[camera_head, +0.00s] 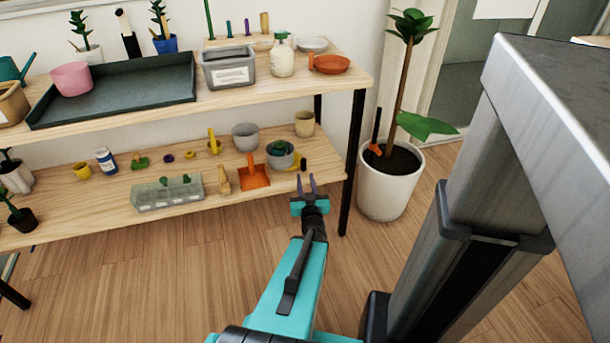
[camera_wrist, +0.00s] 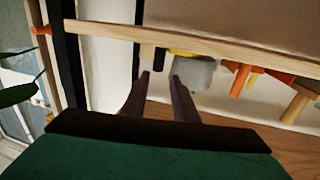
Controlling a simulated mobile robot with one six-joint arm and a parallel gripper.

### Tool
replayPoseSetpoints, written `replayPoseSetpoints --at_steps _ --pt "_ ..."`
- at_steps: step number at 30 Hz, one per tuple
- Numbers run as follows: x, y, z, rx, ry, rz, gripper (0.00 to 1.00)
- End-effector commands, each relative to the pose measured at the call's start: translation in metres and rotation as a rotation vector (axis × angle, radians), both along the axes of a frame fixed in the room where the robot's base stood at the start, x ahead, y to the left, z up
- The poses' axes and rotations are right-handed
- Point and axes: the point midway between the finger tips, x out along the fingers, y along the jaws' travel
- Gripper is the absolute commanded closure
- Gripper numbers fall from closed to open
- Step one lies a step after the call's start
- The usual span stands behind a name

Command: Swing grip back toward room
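My gripper (camera_head: 306,186) is at the right end of the lower shelf (camera_head: 110,205), near its front edge. Its two fingers are spread apart with a gap between them, and nothing shows in the gap. In the wrist view my gripper (camera_wrist: 160,78) also has its fingers apart, with shelf items beyond the tips. A grey pot (camera_head: 281,160) with a small green plant and an orange dustpan (camera_head: 254,178) stand behind and left of the gripper. I cannot tell whether the fingers touch anything.
The upper shelf (camera_head: 215,110) carries a dark tray (camera_head: 125,98), a grey bin (camera_head: 229,78) and a white bottle (camera_head: 283,60). A black shelf post (camera_head: 352,165) and a white potted plant (camera_head: 390,190) stand right of my gripper. The wooden floor (camera_head: 130,290) in front is clear.

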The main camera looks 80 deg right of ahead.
Motion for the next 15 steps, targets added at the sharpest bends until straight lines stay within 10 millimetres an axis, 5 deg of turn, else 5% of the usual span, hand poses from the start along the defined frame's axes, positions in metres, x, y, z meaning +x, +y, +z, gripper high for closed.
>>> replayPoseSetpoints --at_steps 15 --pt "-0.008 0.026 0.003 0.000 -0.001 0.002 0.74"
